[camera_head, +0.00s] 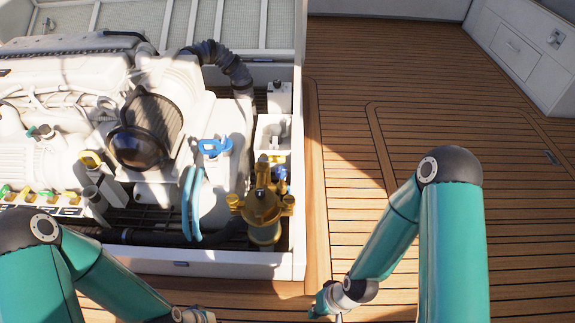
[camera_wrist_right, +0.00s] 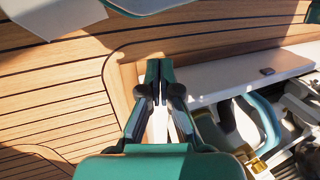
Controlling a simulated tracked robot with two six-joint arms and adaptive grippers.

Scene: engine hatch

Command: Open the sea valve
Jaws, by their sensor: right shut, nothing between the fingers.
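A small blue handle (camera_head: 280,173) shows just behind the brass strainer (camera_head: 263,208) at the front right corner of the open engine hatch (camera_head: 298,190); it may be the sea valve's handle, but I cannot tell its setting. A larger blue handle (camera_head: 214,147) sits further left on the engine. My right gripper (camera_wrist_right: 158,68) is shut and empty in the right wrist view, over the deck beside the hatch edge, apart from both handles. In the head view its wrist is at the bottom, right of the hatch. My left arm ends at the bottom edge, its gripper out of frame.
The white engine (camera_head: 60,165) fills the left of the hatch, with blue hoses (camera_head: 192,205) and a black hose (camera_head: 225,62). The hatch has a raised white rim. The teak deck (camera_head: 400,60) to the right is clear up to a white locker (camera_head: 520,50).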

